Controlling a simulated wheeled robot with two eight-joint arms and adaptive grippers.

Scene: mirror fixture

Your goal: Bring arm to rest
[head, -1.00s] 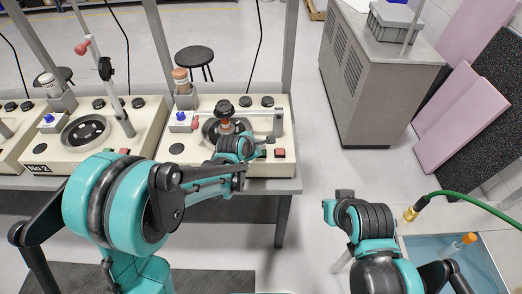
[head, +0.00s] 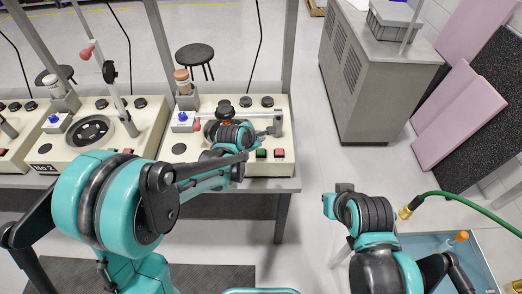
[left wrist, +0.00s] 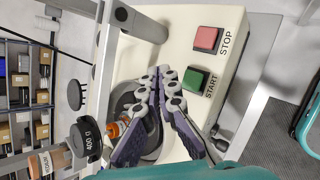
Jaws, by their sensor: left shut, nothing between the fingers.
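My left gripper (head: 272,129) reaches over the right-hand bench machine (head: 178,150) in the head view. In the left wrist view the gripper (left wrist: 160,76) shows two purple-padded fingers meeting at their tips, shut and empty. Behind the fingers lie a dark round plate (left wrist: 125,100) and an orange-capped piece (left wrist: 114,130) beside a black 400 g weight (left wrist: 86,140). The green START button (left wrist: 196,80) and red STOP button (left wrist: 207,39) are right of the fingertips. My right arm (head: 372,215) is folded at lower right; its fingers cannot be made out.
A second machine (head: 60,157) stands left on the same bench. Metal posts rise at the bench. A grey cabinet (head: 360,100) stands at back right. A blue basin (head: 470,262) and green hose (head: 455,196) are at lower right. Open floor lies between bench and cabinet.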

